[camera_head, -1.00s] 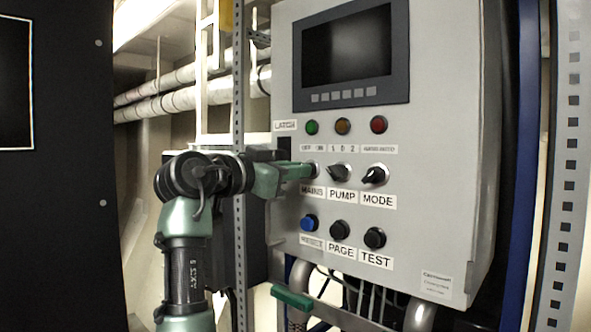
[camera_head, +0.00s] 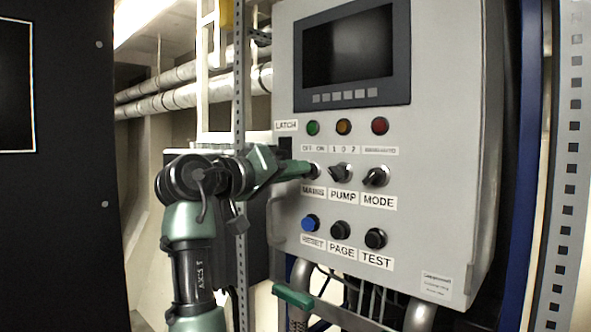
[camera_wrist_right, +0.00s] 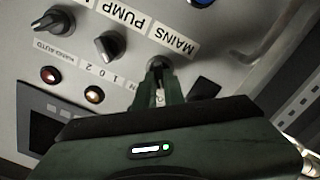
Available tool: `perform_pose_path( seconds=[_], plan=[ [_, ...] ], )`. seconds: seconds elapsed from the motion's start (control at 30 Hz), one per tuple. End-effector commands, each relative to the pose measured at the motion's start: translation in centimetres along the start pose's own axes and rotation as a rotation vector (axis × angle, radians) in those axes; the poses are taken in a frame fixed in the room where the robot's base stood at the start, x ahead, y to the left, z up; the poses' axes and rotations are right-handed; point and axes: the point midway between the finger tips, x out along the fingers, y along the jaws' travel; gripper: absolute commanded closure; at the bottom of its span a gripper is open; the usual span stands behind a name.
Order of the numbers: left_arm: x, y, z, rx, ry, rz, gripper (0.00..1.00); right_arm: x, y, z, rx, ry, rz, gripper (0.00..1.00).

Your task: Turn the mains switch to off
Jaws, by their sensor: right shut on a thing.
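The mains switch (camera_head: 314,170) is a dark rotary knob on the grey panel, above the MAINS label (camera_head: 312,191) and below the OFF/ON marking (camera_head: 313,148). My right gripper (camera_head: 304,169) reaches it from the left and is shut on it. In the right wrist view, the fingers (camera_wrist_right: 160,80) close around the knob (camera_wrist_right: 158,63), and the panel appears upside down. The fingers hide much of the knob, so I cannot tell its exact position. My left gripper is not in view.
Beside the switch are the pump knob (camera_head: 340,173) and the mode knob (camera_head: 376,176). Below are the blue reset button (camera_head: 310,222) and two black buttons, page (camera_head: 340,230) and test (camera_head: 375,238). Indicator lamps and a dark screen (camera_head: 347,48) are above. A green handle (camera_head: 293,297) sits underneath.

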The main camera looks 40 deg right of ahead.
Motion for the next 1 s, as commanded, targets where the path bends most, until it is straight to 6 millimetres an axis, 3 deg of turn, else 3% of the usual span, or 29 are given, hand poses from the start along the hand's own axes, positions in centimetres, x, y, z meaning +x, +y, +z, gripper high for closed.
perform_pose_path(
  seconds=[0.3,0.87,0.9,0.93,0.97,1.0],
  plan=[
    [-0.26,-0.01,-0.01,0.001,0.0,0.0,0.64,-0.04,0.24,-0.39,-0.127,0.011,0.005,1.0],
    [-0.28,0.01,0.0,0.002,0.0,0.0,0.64,-0.05,0.21,-0.39,-0.157,0.011,0.005,1.0],
    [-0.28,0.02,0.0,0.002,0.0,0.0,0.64,-0.05,0.2,-0.39,-0.157,0.011,0.005,0.84],
    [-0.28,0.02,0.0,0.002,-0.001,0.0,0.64,-0.05,0.19,-0.37,-0.157,0.01,0.004,0.76],
    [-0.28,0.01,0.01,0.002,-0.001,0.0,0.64,-0.05,0.18,-0.35,-0.157,0.01,0.004,0.68],
    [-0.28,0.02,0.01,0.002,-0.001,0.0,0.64,-0.04,0.16,-0.32,-0.157,0.009,0.004,0.68]
  ],
)
